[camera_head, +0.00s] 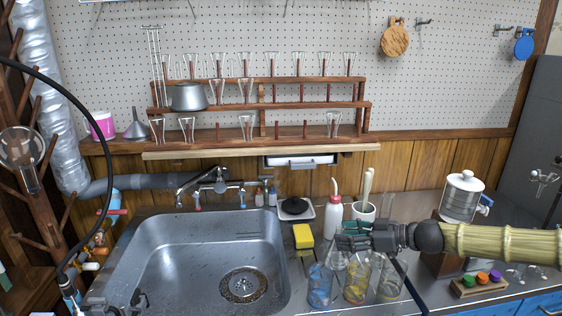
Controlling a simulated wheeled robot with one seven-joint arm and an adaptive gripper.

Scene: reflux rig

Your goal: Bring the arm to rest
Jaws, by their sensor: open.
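My arm (500,243) reaches in from the right edge of the view, with a tan ribbed sleeve and a black wrist joint. My gripper (346,243) is at its left end, above the counter just right of the sink. It is open, and I see nothing held in it. It hangs over or just behind several glass beakers, and the exact gap to them cannot be told. The fingertips are small and partly confused with the glassware behind and below them.
The steel sink (165,262) lies left. A yellow sponge (303,236), a white wash bottle (334,212) and a mortar (363,211) stand close to the gripper. Beakers with blue (320,285) and yellow (356,281) contents stand below. A wooden rack (270,136) holds glassware behind.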

